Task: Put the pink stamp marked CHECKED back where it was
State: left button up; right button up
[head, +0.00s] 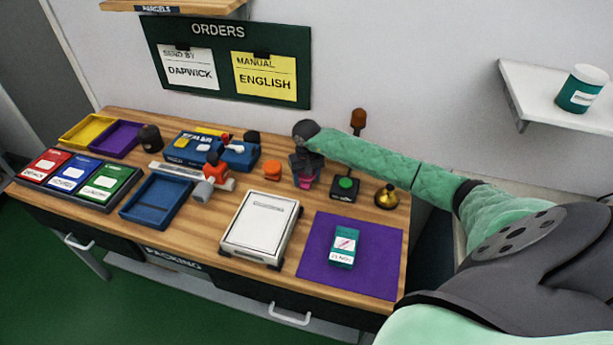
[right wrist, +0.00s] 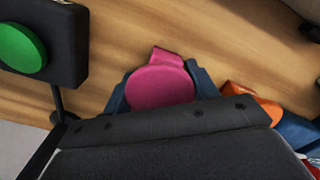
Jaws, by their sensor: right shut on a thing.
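The pink stamp (right wrist: 160,86) sits between the two dark fingers of my right gripper (right wrist: 161,90) in the right wrist view. In the head view a little of the pink stamp (head: 306,182) shows below my right gripper (head: 305,174), over the back of the wooden table. The gripper is shut on it. Its CHECKED marking cannot be read, and I cannot tell whether it touches the table. A blue holder (head: 181,153) with lettering and several small items stands left of the gripper. My left gripper is not in view.
An orange piece (head: 271,171) stands just left of the gripper. A black box with a green button (head: 345,184) and a brass bell (head: 386,196) are on the right. A white scale (head: 236,238), a purple mat (head: 388,265) and a teal box (head: 344,243) lie in front.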

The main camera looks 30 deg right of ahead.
jog(key=shift+f, duration=0.1)
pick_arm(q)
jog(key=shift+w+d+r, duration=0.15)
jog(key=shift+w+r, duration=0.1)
pick_arm(e)
jog(key=o, duration=0.8)
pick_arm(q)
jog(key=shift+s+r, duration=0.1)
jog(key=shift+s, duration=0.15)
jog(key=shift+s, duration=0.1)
